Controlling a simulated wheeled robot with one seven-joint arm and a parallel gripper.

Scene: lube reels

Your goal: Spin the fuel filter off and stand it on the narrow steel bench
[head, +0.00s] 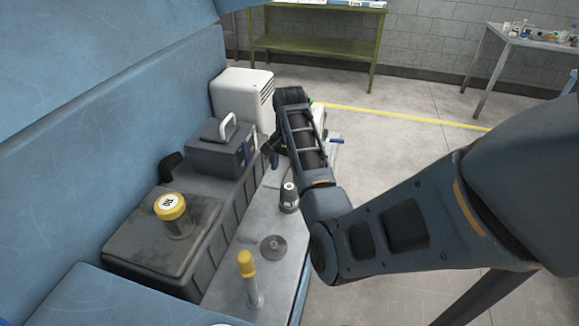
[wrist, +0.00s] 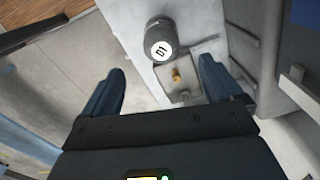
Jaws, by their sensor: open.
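A dark canister with a round white label on top (head: 289,197) stands upright on the grey ledge beside the blue machine. It looks like the fuel filter. In the wrist view a canister labelled "D1" (wrist: 161,42) shows at the top, just beyond my fingertips; I take it to be the same one. My gripper (wrist: 162,70) is open, with nothing between its fingers. In the head view my own arm mostly hides it. A grey metal table (head: 535,38) stands at the far right, and a green bench (head: 320,18) at the back wall; I cannot tell which is the narrow steel bench.
A yellow-capped filler (head: 170,207), a dark case with a pale handle (head: 215,148) and a white vented box (head: 243,92) line the machine side. A grey disc (head: 273,248) and a yellow-topped post (head: 248,278) are on the ledge. Floor to the right is open.

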